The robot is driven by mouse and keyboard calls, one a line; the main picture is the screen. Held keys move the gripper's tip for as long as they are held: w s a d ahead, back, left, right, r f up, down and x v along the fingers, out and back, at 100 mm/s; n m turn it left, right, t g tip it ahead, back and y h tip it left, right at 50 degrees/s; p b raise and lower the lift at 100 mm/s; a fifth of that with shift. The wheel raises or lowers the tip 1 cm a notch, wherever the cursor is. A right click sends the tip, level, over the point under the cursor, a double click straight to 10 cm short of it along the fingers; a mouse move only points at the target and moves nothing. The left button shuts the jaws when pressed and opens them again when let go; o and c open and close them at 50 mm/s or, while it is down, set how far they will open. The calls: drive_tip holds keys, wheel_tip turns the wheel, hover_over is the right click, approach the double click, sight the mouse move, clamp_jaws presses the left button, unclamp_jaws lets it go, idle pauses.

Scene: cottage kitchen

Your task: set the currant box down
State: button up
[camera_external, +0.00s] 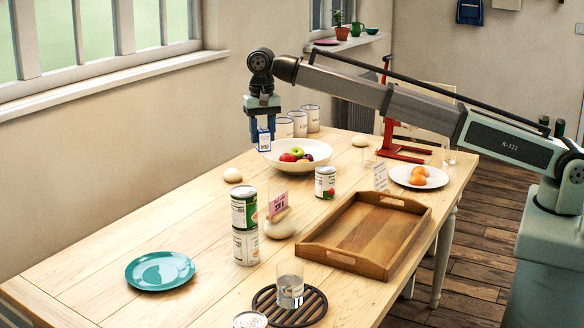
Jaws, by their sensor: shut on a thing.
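My gripper (262,124) points down at the back left of the scene, high up, near the wall. It is shut on a small white and blue box, the currant box (264,142), held upright below the fingers. The print on it is too small to read. In the picture the box overlaps the left part of the cream bowl's rim; I cannot tell its exact height or whether it is over the bowl.
The cream bowl (322,147) holds fruit. A wooden tray (328,255), stacked cans (244,213), a single can (325,182) and a teal plate (160,270) share the wooden table. Its left middle is mostly clear.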

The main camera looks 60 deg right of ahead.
drive_tip(key=s+a+n, duration=0.3)
drive_tip(key=s+a, duration=0.1)
drive_tip(key=a, duration=1)
drive_tip(key=s+a+f+n, duration=0.1)
drive_tip(key=s+a+n, duration=0.3)
drive_tip(key=a, duration=1)
drive_tip(key=s+a+n, duration=0.1)
drive_tip(key=s+a, duration=0.4)
drive_tip(key=a, duration=0.9)
drive_tip(key=shift+f, duration=10.3)
drive_tip(key=shift+f, duration=0.15)
drive_tip(key=o, duration=1.1)
wheel_tip(320, 180, up, 12)
drive_tip(key=shift+r, duration=0.2)
